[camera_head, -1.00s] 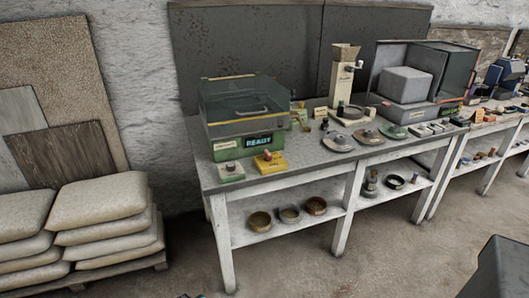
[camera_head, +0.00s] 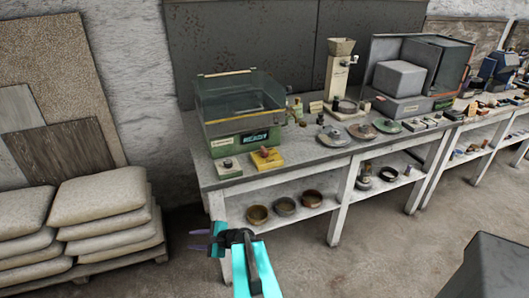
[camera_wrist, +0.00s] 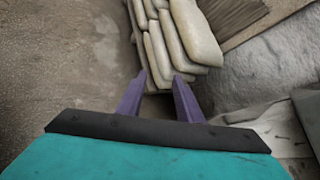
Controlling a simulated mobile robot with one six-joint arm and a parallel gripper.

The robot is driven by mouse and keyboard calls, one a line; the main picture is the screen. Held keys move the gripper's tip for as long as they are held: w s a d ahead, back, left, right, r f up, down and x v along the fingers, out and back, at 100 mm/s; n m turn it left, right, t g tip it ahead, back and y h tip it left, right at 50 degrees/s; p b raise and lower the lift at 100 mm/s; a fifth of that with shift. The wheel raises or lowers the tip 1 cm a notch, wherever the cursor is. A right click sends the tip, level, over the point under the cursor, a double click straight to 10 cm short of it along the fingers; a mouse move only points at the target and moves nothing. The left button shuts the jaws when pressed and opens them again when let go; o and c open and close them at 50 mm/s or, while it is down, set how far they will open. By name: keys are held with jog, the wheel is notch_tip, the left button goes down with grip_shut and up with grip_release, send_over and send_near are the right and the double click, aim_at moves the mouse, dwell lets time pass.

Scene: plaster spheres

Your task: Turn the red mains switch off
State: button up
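A yellow box (camera_head: 268,162) with a small reddish knob or lever (camera_head: 265,153) on top sits at the near left of the workbench. It is the likeliest mains switch, but its position is too small to read. A pale box (camera_head: 228,169) with a small dark reddish knob stands just left of it. Behind them is a green machine (camera_head: 238,146) with a clear hood and a dark label. My gripper (camera_head: 197,240) is below and left of the boxes, off the bench's front left, pointing left. In the wrist view its purple fingers (camera_wrist: 160,78) are apart with nothing between them.
The workbench (camera_head: 305,158) has a lower shelf holding several bowls (camera_head: 284,206). Discs, a hopper device (camera_head: 340,70) and a grey cabinet (camera_head: 408,75) stand farther right. Stacked sacks (camera_head: 100,208) on a pallet are at left. A dark block (camera_head: 490,265) is at lower right.

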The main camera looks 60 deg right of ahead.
jog(key=s+d+r+m+t+h, duration=0.2)
jog(key=d+r+m+h, duration=0.15)
jog(key=d+r, duration=0.35)
jog(key=m+h+p, duration=0.3)
jog(key=m+h, duration=0.7)
jog(key=m, duration=0.3)
send_near(267, 154)
jog(key=shift+s+a, duration=0.2)
jog(key=shift+s, duration=0.2)
jog(key=shift+w+d+f+b, duration=0.15)
jog(key=shift+w+b, duration=0.1)
jog(key=shift+b, duration=0.55)
jog(key=b+x, duration=0.2)
jog(key=b, duration=0.4)
jog(key=shift+w, duration=0.1)
jog(key=p+x, duration=0.1)
jog(key=x, duration=0.3)
jog(key=shift+d, duration=0.15)
jog(key=shift+p+x, duration=0.75)
jog(key=shift+x, duration=2.7)
jog(key=shift+w, duration=0.1)
